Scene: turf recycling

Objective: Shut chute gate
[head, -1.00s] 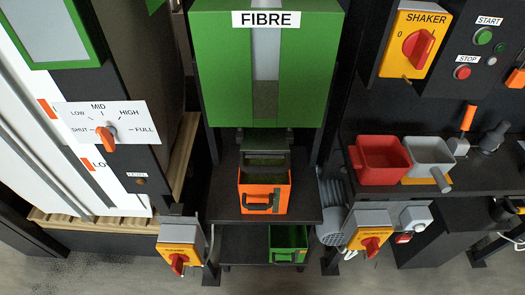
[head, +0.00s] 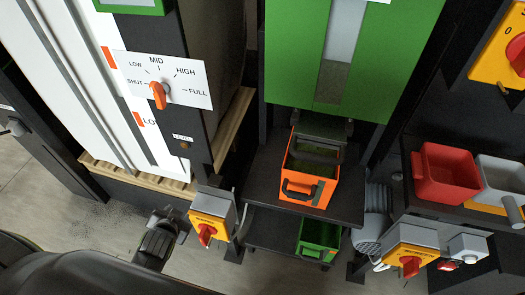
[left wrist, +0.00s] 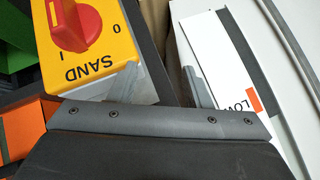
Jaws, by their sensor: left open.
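A white dial plate (head: 190,84) marked SHUT, LOW, MID, HIGH and FULL is on the dark post at the upper left of the head view. Its orange handle (head: 158,96) has its grip end hanging downward; I cannot tell its exact setting. My left gripper (head: 164,226) is open and empty in the lower left of the head view. It is well below the plate and just left of a yellow switch box. The left wrist view shows its dark housing and grey fingers (left wrist: 166,88); the dial is not in that view. My right gripper is not in view.
The yellow switch box (head: 211,222) has a red knob and reads SAND in the left wrist view (left wrist: 100,75). A white panel (head: 100,70) stands left of the post. An orange bin (head: 308,190) and a green bin (head: 319,240) are on shelves to the right.

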